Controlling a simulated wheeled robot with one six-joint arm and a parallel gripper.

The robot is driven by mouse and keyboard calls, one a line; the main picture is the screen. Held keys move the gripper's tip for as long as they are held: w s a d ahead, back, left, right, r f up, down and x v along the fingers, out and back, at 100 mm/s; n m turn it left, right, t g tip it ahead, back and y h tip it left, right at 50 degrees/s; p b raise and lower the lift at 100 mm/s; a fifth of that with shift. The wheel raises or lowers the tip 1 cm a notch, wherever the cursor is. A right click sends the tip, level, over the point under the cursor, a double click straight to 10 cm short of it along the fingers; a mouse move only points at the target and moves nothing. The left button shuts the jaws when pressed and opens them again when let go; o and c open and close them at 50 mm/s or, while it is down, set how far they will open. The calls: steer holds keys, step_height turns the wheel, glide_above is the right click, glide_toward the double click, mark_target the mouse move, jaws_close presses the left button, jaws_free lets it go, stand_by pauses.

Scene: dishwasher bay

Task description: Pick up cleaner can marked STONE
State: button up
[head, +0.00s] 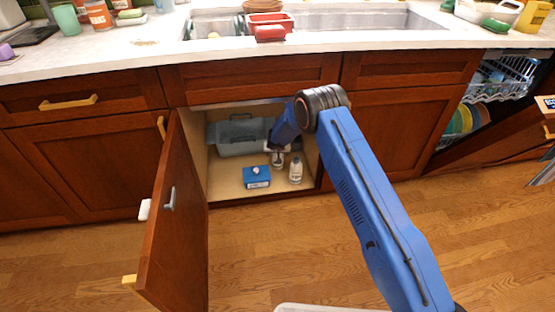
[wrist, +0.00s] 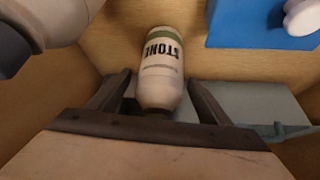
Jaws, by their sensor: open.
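The white can marked STONE (wrist: 160,72), with a green band, stands in the wrist view between the two fingers of my gripper (wrist: 160,82). The fingers are open on either side of it; whether they touch it I cannot tell.
The open cabinet door (head: 168,225) juts out left. A dishwasher (head: 500,75) is open at right.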

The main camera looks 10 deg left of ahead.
steer(key=shift+f, duration=0.1)
steer(key=shift+c, duration=0.5)
steer(key=c, duration=1)
steer(key=shift+c, duration=1.3)
